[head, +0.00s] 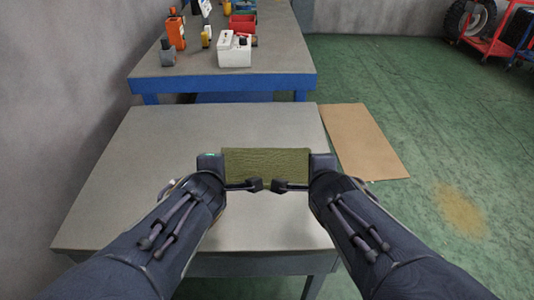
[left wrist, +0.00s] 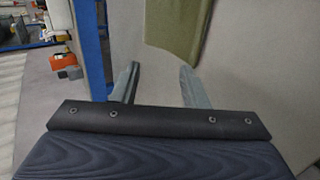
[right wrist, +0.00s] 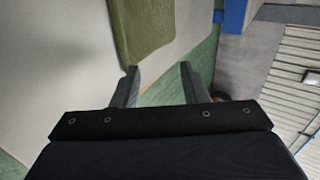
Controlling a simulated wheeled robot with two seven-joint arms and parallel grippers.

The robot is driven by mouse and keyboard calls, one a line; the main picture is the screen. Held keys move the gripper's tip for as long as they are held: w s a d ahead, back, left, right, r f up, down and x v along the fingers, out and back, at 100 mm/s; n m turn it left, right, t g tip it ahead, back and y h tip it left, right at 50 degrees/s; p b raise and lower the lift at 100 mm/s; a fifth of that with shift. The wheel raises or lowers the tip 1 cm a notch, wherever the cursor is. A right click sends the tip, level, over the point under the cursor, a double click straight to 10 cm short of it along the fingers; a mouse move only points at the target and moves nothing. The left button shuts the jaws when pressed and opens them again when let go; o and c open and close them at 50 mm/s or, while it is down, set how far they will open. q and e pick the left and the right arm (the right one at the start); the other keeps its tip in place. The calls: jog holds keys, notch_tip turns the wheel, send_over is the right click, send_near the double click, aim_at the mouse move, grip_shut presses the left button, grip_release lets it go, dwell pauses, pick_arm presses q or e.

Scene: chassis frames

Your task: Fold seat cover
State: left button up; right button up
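The seat cover (head: 265,165) is an olive-green rectangle lying flat on the grey table (head: 170,135), between my two grippers in the head view. My left gripper (head: 254,185) is at the cover's near left side. In the left wrist view its fingers are apart with nothing between them, and the cover (left wrist: 172,30) lies beyond the tips. My right gripper (head: 282,186) is at the near right side. In the right wrist view its fingers are also apart and empty, with the cover (right wrist: 145,30) beyond them. My grippers hide part of the cover's near edge in the head view.
Behind stands a blue-edged workbench (head: 220,82) holding an orange bottle (head: 176,32), a white box (head: 234,52) and red bins (head: 242,22). A brown cardboard sheet (head: 362,140) lies on the green floor to the right. The table around the cover is bare.

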pick_arm(q)
jog(key=s+r, duration=0.1)
jog(key=r, duration=0.1)
jog(key=s+r, duration=0.2)
pick_arm(e)
jog(key=s+r, duration=0.1)
jog(key=r, duration=0.1)
jog(key=s+r, duration=0.2)
jog(key=shift+s, duration=0.1)
